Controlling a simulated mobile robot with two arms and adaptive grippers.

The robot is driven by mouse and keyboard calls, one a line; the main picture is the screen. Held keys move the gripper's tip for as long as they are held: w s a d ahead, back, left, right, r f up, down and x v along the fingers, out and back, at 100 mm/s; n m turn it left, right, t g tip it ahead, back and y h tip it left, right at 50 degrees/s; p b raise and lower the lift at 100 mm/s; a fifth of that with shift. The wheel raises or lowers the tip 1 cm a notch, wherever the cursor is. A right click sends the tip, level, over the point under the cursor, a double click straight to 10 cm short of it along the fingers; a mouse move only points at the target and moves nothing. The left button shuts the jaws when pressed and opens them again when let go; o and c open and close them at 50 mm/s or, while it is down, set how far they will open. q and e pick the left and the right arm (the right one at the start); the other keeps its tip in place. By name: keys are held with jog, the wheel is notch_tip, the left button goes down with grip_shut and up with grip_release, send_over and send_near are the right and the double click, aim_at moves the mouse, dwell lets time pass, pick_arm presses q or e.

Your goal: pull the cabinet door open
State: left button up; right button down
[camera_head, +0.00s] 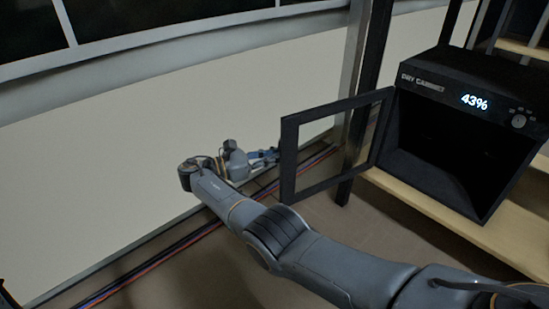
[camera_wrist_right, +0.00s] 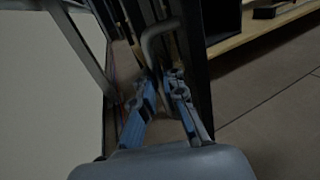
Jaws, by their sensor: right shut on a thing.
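The black dry cabinet (camera_head: 415,85) stands on a wooden shelf at the right of the head view, its display reading 43%. Its framed door (camera_head: 289,160) is swung wide open to the left, and the dark inside shows. My right arm reaches across below the door. My right gripper (camera_head: 264,156) is just left of the door's free edge. In the right wrist view, its blue-grey fingers (camera_wrist_right: 161,88) are closed on the grey bent door handle (camera_wrist_right: 160,32); the exact contact is partly hidden. My left gripper is not in view.
The wooden shelf (camera_head: 480,232) runs under the cabinet. A dark upright post (camera_head: 363,105) stands behind the door. A pale wall (camera_head: 120,150) is close behind my right gripper, with red and blue cables (camera_head: 150,262) along its foot. The floor in front is clear.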

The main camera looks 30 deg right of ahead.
jog(key=shift+d, duration=0.25)
jog(key=c, duration=1.4)
grip_release()
jog(key=shift+s+d, duration=0.15)
jog(key=shift+a, duration=0.2)
jog(key=shift+r, duration=0.1)
